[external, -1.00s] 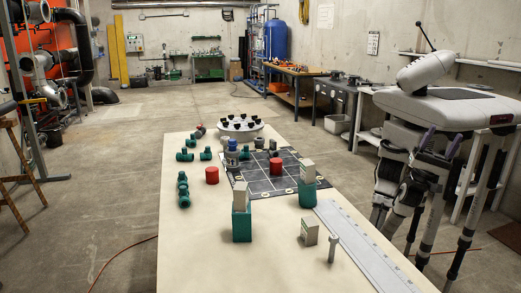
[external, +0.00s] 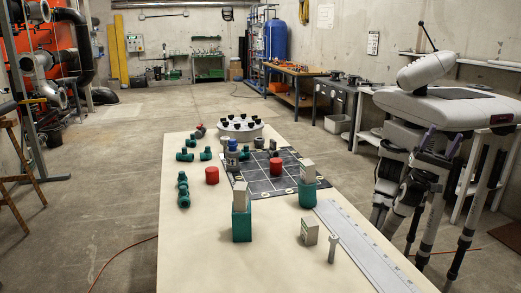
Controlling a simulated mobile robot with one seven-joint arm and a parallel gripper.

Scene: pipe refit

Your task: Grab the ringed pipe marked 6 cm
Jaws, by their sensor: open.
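I cannot pick out for certain which piece is the ringed pipe marked 6 cm; any markings are too small to read. A slim grey upright piece with a wider head (external: 333,248) stands on the pale table near the front right. A small grey block with a label (external: 309,232) stands to its left. Two teal blocks, one at the front (external: 242,226) and one farther right (external: 307,196), each carry a pale grey piece on top. Several teal pipe fittings (external: 183,190) lie along the left side. My gripper is not in view.
A round white holder with black knobs (external: 240,130) stands at the far end. A ruler (external: 365,245) lies along the right edge. The front left is clear.

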